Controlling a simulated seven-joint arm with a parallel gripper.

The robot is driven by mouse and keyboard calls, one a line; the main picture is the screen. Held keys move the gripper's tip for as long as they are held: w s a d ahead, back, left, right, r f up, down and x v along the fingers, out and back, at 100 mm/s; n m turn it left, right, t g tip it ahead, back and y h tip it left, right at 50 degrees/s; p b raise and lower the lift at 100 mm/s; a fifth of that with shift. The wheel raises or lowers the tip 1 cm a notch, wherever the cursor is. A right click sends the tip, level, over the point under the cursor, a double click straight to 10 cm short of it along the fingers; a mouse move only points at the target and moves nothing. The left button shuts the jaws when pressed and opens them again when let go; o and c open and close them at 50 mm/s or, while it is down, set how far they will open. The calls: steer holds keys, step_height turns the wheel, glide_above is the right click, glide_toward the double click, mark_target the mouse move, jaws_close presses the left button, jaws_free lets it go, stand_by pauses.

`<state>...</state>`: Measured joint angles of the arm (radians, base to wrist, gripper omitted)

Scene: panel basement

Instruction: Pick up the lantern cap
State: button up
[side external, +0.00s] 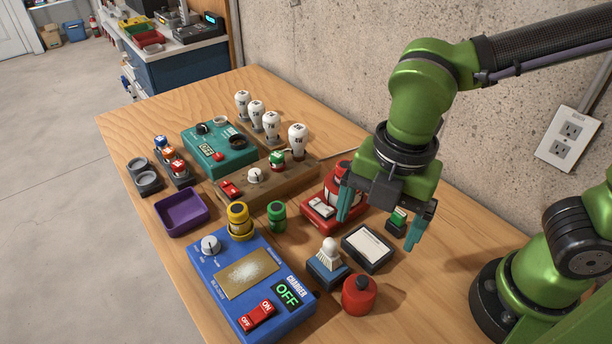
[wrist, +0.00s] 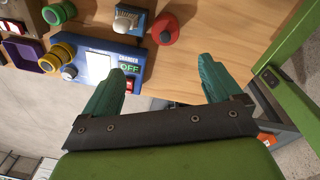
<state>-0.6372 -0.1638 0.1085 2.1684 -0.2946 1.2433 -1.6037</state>
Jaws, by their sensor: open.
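A squat red piece with a dark knob (side external: 359,295), which looks like the lantern cap, sits on the wooden table near its front edge. The red piece also shows in the wrist view (wrist: 165,28), beyond the gap between my fingertips. My gripper (side external: 384,212) is open and empty, with its teal fingers spread above the table, up and to the right of the red piece in the side view. Both fingers show in the wrist view (wrist: 163,70). A red lantern-like body (side external: 337,185) stands on a red base, partly hidden behind my gripper.
The blue charger box (side external: 250,282) is at left. Bare tabletop (side external: 415,290) lies to the right.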

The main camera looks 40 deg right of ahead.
mark_target(362, 280)
steer(key=f+n, duration=0.5)
steer(key=f, duration=0.2)
steer(key=f+n, duration=0.3)
steer(key=f, duration=0.1)
steer(key=shift+s+a+f+n+h, duration=0.2)
steer(key=shift+s+n+h, duration=0.1)
steer(key=shift+h, duration=0.1)
steer(key=f, duration=0.5)
steer(key=shift+w+a, duration=0.1)
steer(key=shift+a, duration=0.2)
